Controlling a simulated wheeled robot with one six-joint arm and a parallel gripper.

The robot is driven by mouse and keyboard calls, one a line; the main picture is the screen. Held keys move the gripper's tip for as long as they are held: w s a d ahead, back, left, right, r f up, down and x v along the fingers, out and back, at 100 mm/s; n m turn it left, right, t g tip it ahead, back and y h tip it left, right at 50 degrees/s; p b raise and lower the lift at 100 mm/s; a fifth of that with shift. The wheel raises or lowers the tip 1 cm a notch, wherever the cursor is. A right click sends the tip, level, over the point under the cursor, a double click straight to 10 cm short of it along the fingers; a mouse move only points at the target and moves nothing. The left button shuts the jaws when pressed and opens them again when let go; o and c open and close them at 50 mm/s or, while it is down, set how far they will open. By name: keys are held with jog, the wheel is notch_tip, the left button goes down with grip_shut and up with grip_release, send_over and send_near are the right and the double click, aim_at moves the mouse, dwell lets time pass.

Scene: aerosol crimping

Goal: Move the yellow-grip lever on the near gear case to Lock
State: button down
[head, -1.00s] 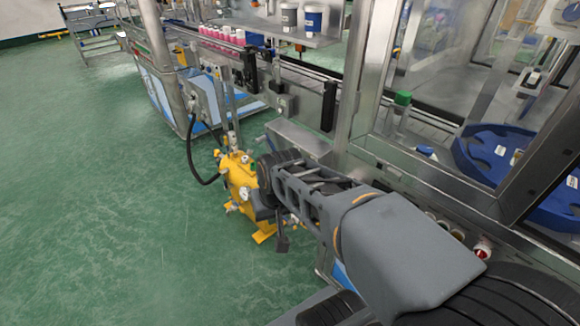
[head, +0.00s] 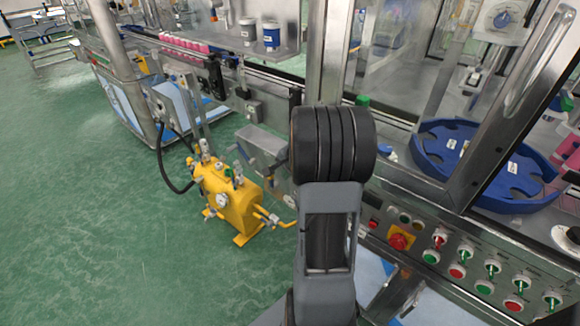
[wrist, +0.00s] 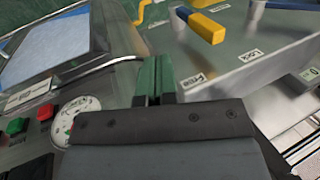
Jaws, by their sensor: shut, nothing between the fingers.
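In the wrist view a yellow grip (wrist: 205,27) on a dark lever shows at the top, over a grey metal gear case (wrist: 225,65). In the head view a grey case (head: 258,145) sits on the machine's side, left of my arm. My gripper is hidden there, and I cannot make out the yellow grip.
A yellow tank (head: 228,200) with fittings and a black hose stands on the green floor, left of my arm. A control panel (head: 460,262) with several buttons lies to the right. A round gauge (wrist: 78,118) is left of my gripper. Open floor lies left.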

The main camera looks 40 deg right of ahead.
aim_at(273, 177)
jog(key=shift+w+a+f+p, duration=0.15)
jog(key=shift+w+f, duration=0.35)
jog(key=shift+w, duration=0.35)
jog(key=shift+w+a+f+p, duration=0.1)
jog(key=shift+w+a+f, duration=0.1)
jog(key=shift+w+f, duration=0.45)
jog(key=shift+w+a+f+p, duration=0.15)
jog(key=shift+w+f, duration=0.15)
jog(key=shift+w, duration=0.75)
